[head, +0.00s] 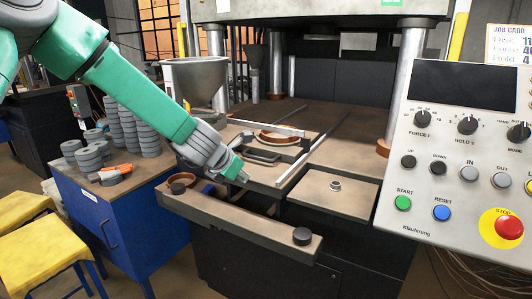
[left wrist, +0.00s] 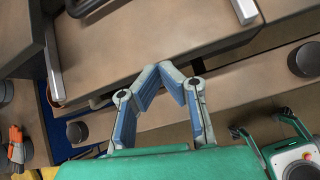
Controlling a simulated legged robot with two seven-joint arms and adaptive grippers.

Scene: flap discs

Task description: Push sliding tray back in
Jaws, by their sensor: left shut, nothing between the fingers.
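The sliding tray (head: 262,170) is a flat brown plate with a dark bar handle (head: 262,156), lying between two pale rails on the press bed. A brown ring-shaped piece (head: 278,137) sits behind the handle. In the left wrist view a broad brown plate (left wrist: 130,45) fills the area beyond the fingers, with a dark handle (left wrist: 84,6) at the top edge. My left gripper (head: 242,177) is shut and empty, just in front of the handle and above the front bar; its fingertips also show in the left wrist view (left wrist: 171,72). Contact cannot be told.
A front bar (head: 240,218) carries two dark knobs (head: 302,236). A control panel (head: 455,150) stands at the right. A blue cabinet (head: 110,225) with stacked grey discs (head: 145,137) and a grey hopper (head: 195,82) stand left. A side plate (head: 328,200) holds a small nut-like part.

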